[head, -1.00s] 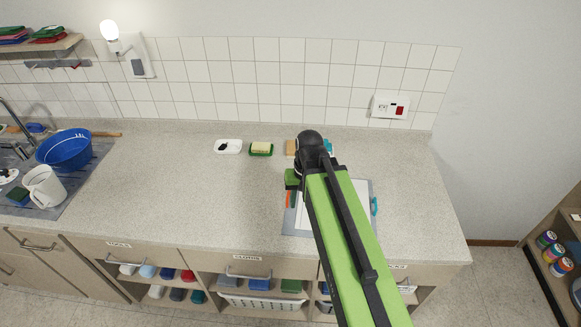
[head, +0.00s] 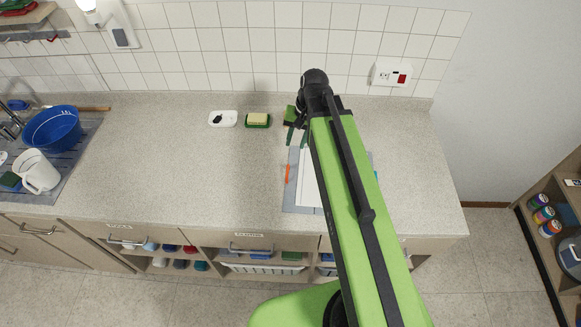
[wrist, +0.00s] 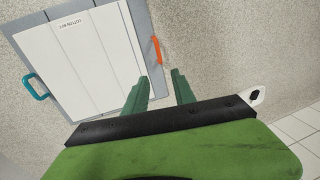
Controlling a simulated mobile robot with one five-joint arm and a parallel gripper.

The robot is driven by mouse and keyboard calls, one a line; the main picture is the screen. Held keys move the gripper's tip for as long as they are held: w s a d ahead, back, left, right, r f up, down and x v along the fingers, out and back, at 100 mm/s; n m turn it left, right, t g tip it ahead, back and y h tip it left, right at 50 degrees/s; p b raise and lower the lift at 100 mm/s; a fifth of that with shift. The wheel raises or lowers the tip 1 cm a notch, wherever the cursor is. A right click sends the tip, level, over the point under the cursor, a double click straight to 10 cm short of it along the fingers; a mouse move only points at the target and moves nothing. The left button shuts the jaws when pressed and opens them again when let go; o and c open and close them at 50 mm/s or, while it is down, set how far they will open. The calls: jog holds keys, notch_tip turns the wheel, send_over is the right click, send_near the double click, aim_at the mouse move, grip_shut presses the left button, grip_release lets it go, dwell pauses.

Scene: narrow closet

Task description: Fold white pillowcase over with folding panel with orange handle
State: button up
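The white pillowcase (wrist: 85,50) lies flat on a grey folding board (wrist: 28,20), with printed text near one edge in the wrist view. In the head view, my arm hides part of the pillowcase (head: 306,185) and board (head: 300,209). The orange handle (wrist: 157,50) is on the board's right edge in the wrist view; it also shows in the head view (head: 287,174). A teal handle (wrist: 37,86) is on the opposite edge. My gripper (wrist: 161,78) is open and empty. In the picture, its green fingertips sit just below the orange handle, apart from it.
A white dish (head: 223,119) and a yellow sponge on a green tray (head: 258,120) lie on the counter left of my gripper. A blue basin (head: 52,129) and white jug (head: 37,172) stand at the sink. The counter's left middle is clear. A tiled wall (head: 220,65) is behind.

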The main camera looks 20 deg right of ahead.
aim_at(288, 166)
jog(key=f+b, duration=0.3)
jog(key=f, duration=0.1)
jog(key=a+f+b, duration=0.1)
jog(key=f+b, duration=0.3)
jog(key=a+f+b, duration=0.1)
jog(key=f+b, duration=0.2)
jog(key=f, duration=0.1)
jog(key=shift+w+a+f, duration=0.1)
jog(key=shift+w, duration=0.3)
jog(key=shift+c, duration=0.4)
grip_shut()
